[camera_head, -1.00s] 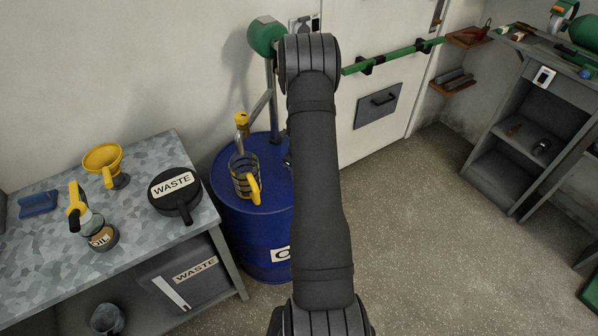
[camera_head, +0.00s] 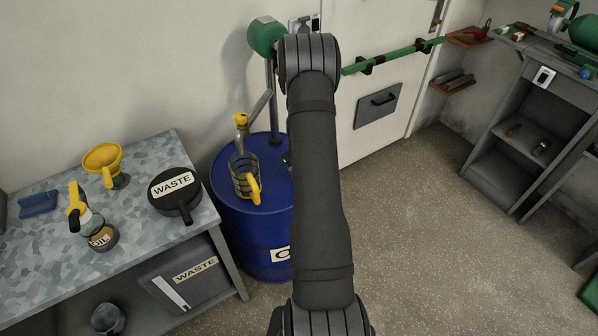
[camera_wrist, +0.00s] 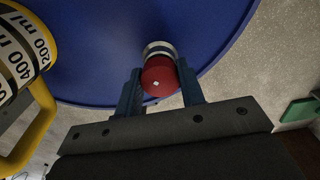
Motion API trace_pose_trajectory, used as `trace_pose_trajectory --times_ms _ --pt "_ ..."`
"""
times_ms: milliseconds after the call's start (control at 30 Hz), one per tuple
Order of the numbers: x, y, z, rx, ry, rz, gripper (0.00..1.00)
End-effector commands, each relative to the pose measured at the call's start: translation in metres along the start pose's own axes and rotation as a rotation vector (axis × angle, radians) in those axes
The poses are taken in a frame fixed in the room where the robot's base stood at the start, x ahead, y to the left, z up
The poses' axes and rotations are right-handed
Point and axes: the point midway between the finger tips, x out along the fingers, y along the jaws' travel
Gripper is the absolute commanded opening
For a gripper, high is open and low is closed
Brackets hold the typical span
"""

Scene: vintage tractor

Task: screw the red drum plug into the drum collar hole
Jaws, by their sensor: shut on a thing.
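The red drum plug (camera_wrist: 160,78) is between the two blue fingers of my gripper (camera_wrist: 160,92) in the wrist view, and the gripper is shut on it. A silvery collar (camera_wrist: 159,47) shows right at the plug's far side, near the edge of the blue drum top (camera_wrist: 100,65). The plug lines up closely with the collar; I cannot tell how deep it sits in the hole. In the head view my arm hides the gripper, the plug and the collar. The blue drum (camera_head: 250,225) stands beside the workbench.
A measuring jug (camera_head: 245,178) with a yellow handle stands on the drum, left of the gripper. A hand pump (camera_head: 268,75) rises behind. The workbench (camera_head: 60,240) at left holds a yellow funnel (camera_head: 103,160), an oil can (camera_head: 100,232) and a black waste pan (camera_head: 175,190).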

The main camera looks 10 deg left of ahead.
Motion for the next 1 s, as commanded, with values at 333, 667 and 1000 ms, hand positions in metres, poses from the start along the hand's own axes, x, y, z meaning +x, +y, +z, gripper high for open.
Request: trace_pose_trajectory --times_ms 333,667,1000 --pt "0.0004 0.0003 -0.0003 0.119 0.001 0.001 0.23" --pt "0.0005 0.0003 -0.0003 0.249 0.001 0.001 0.23" --pt "0.0005 0.0003 -0.0003 0.268 0.001 0.001 0.47"
